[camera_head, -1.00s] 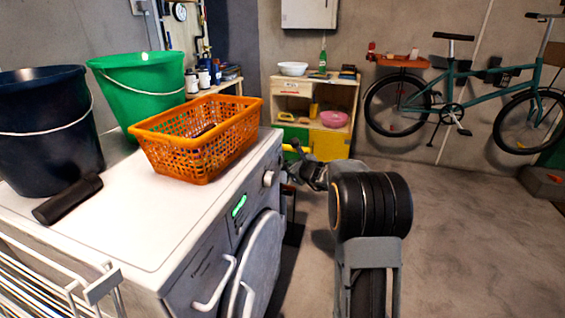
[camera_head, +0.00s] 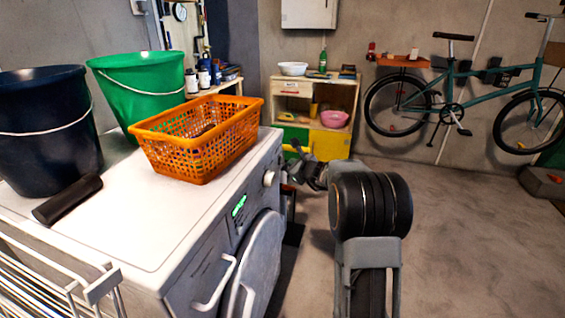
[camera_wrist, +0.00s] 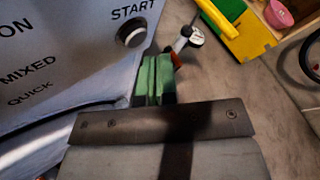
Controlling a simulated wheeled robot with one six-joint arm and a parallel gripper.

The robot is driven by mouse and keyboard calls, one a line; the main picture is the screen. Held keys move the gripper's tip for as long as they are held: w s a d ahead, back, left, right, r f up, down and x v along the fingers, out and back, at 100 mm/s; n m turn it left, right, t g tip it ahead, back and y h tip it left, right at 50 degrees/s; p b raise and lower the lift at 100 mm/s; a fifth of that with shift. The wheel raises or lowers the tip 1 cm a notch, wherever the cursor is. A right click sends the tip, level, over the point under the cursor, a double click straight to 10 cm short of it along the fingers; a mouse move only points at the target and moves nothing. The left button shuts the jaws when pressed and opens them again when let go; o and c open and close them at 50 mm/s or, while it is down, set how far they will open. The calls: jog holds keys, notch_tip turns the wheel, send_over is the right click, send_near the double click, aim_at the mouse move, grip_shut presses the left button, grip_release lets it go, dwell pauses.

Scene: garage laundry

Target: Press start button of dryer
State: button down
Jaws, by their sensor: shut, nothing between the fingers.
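The dryer (camera_head: 130,220) is a white front-loading machine on the left in the head view. Its green lit display (camera_head: 239,206) and round dial (camera_head: 269,178) are on the front panel. In the head view my gripper is partly hidden near the dryer's far front corner.
An orange basket (camera_head: 190,150), green bucket (camera_head: 140,85), dark blue bucket (camera_head: 45,130) and black cylinder (camera_head: 68,199) are on the dryer top. A wooden shelf (camera_head: 330,90) stands behind my arm, a bicycle (camera_head: 460,90) at right. The floor right of my arm is clear.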

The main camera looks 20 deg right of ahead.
jog(key=shift+w+a, duration=0.15)
jog(key=shift+a, duration=0.05)
jog(key=shift+w+a, duration=0.1)
jog(key=shift+w, duration=0.05)
jog(key=shift+w+a+b, duration=0.25)
jog(key=shift+a+b, duration=0.1)
jog(key=shift+b, duration=0.1)
dwell(0.7)
dwell(0.3)
jog(key=shift+s+d, duration=0.55)
jog(key=shift+d, duration=0.1)
jog(key=shift+d, duration=0.1)
jog(key=shift+s+d, duration=0.8)
jog(key=shift+d, duration=0.15)
jog(key=shift+s+d, duration=0.75)
jog(key=shift+d, duration=0.2)
